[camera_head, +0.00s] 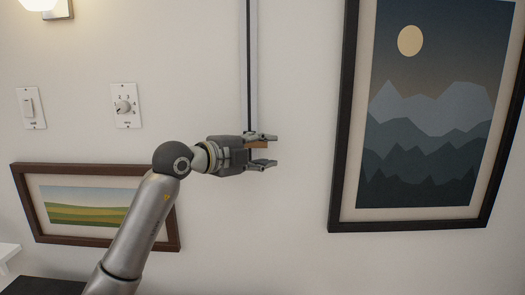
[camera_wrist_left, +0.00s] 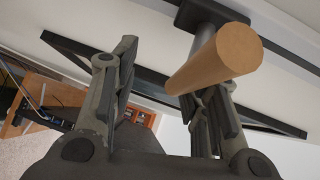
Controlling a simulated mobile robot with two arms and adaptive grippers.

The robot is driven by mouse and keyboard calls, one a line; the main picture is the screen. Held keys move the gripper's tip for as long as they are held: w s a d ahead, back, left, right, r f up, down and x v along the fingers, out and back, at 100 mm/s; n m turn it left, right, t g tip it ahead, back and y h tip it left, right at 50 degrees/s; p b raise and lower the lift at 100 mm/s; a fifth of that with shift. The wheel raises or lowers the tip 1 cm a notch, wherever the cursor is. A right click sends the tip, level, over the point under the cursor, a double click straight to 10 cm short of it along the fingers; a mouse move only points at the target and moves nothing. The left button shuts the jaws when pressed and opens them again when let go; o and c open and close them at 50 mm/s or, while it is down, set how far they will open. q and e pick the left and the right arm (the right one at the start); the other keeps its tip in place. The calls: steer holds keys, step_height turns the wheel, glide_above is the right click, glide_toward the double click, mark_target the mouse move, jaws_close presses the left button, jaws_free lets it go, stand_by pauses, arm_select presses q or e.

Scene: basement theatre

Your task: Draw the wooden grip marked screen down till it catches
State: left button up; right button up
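The wooden grip (camera_head: 259,146) is a short light-brown rod on a dark vertical rail (camera_head: 250,70) that runs down the wall from the top of the head view. In the left wrist view the wooden grip (camera_wrist_left: 222,57) is a round peg standing out from a dark mount, close to the right-hand finger. My left gripper (camera_head: 269,150) has its fingers spread above and below the grip, in front of the wall. The gap between its fingers also shows in the left wrist view (camera_wrist_left: 165,85). I cannot tell whether a finger touches the grip. My right gripper is not in view.
A large dark-framed mountain picture (camera_head: 336,150) hangs right of the rail. A brown-framed landscape (camera_head: 100,170) hangs low on the left, behind my left arm. A numbered dial (camera_head: 124,106) and a switch (camera_head: 31,108) are on the wall. Wall below the gripper is bare.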

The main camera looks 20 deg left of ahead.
arm_select(q)
steer(key=shift+a+f, duration=0.1)
steer(key=shift+f, duration=0.1)
steer(key=v, duration=1.2)
steer(key=shift+r, duration=0.15)
